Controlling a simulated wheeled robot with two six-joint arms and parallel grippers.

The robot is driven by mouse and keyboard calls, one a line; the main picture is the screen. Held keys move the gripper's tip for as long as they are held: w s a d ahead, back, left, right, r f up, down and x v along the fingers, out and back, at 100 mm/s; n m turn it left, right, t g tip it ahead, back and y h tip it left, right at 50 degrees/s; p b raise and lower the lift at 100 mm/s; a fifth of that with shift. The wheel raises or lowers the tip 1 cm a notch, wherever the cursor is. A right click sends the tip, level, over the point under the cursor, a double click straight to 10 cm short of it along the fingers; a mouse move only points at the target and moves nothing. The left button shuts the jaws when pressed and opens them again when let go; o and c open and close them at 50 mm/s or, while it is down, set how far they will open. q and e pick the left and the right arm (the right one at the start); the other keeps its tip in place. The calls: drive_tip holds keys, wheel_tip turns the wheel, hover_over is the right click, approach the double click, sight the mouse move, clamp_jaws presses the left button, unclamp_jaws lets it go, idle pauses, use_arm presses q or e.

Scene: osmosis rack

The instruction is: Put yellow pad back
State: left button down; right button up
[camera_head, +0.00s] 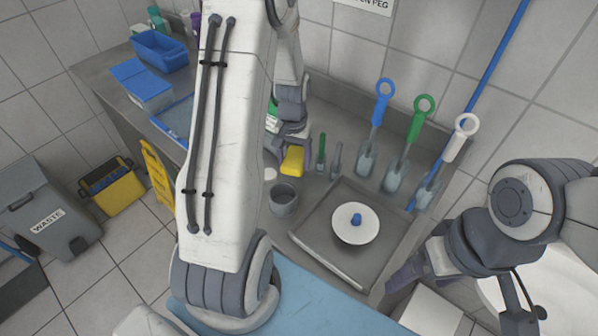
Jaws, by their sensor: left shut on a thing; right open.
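The yellow pad (292,160) is at the back of the steel counter, in the middle of the picture. My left gripper (289,147) reaches down from above and is shut on the pad. The arm hides part of the gripper, and I cannot tell whether the pad touches the counter. My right gripper (392,292) is open and empty near the front right of the metal tray.
A tray (310,236) holds a white disc with a blue knob (355,222). A grey cup (283,198) stands left of it. Blue, green and white-handled scoops (408,150) stand along the back wall. A blue bin (160,50) is at the far left.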

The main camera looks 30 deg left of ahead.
sight(293, 161)
use_arm(q)
wheel_tip(293, 161, down, 4)
drive_tip(key=shift+a+r, duration=0.1)
drive_tip(key=shift+r, duration=0.15)
wheel_tip(293, 161, down, 3)
drive_tip(key=shift+f+p, duration=0.15)
drive_tip(key=shift+p, duration=0.55)
drive_tip(key=shift+f, duration=0.35)
drive_tip(key=shift+f, duration=0.1)
unclamp_jaws()
wheel_tip(293, 161, up, 11)
drive_tip(key=b, duration=0.2)
drive_tip(key=shift+b, duration=0.3)
drive_tip(key=shift+r, duration=0.65)
drive_tip(key=shift+f, duration=0.15)
